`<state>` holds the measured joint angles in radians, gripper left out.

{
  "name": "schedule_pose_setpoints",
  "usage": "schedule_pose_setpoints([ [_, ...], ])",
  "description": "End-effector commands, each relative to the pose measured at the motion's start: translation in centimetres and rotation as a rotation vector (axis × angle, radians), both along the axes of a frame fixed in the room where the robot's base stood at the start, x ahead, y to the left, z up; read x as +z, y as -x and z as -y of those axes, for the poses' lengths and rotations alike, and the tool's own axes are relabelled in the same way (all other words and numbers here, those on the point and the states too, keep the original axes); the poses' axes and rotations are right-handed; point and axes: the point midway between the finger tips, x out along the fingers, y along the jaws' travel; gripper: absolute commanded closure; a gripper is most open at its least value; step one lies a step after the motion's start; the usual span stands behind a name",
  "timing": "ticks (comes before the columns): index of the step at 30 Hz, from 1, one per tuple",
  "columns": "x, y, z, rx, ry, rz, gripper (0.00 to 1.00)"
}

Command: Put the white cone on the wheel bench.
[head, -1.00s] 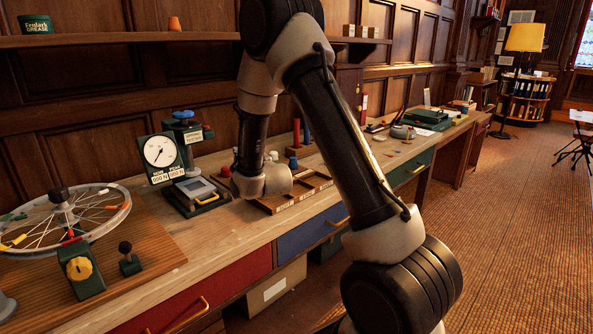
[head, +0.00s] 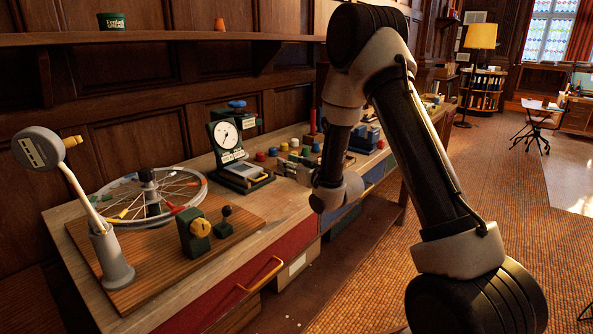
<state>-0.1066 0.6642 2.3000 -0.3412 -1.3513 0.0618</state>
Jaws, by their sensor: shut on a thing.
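The wheel bench, a brown wooden board (head: 155,268) with a spoked wheel (head: 180,190) on it, lies on the worktop at the left. The last visible part of my arm is its pale rounded wrist, in front of the worktop's right part. My gripper and whatever it holds are hidden from this view. I cannot make out the white cone for certain. Several small coloured pieces stand on the worktop behind my wrist, among them a yellow one (head: 284,147) and a red one (head: 261,156).
On the board stand a grey post with a round head (head: 115,262), a green block with a yellow knob (head: 195,236) and a small black-knobbed lever (head: 224,222). A dial gauge (head: 226,134) stands behind. Bare worktop lies right of the board. An orange cone (head: 220,24) sits on the shelf.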

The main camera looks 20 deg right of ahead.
Motion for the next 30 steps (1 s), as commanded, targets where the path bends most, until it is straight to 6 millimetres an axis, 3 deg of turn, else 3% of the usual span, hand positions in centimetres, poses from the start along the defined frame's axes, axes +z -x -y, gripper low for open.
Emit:
schedule_pose_setpoints([
  [13, -6.2, 0.0, 0.1, -0.003, 0.001, 0.0, 0.91],
  [26, -6.9, 0.0, 0.1, -0.004, 0.001, 0.001, 0.91],
  [27, -6.8, 0.0, 0.1, -0.004, 0.0, 0.002, 0.61],
  [30, -6.8, 0.0, 0.1, -0.004, 0.0, 0.002, 0.46],
])
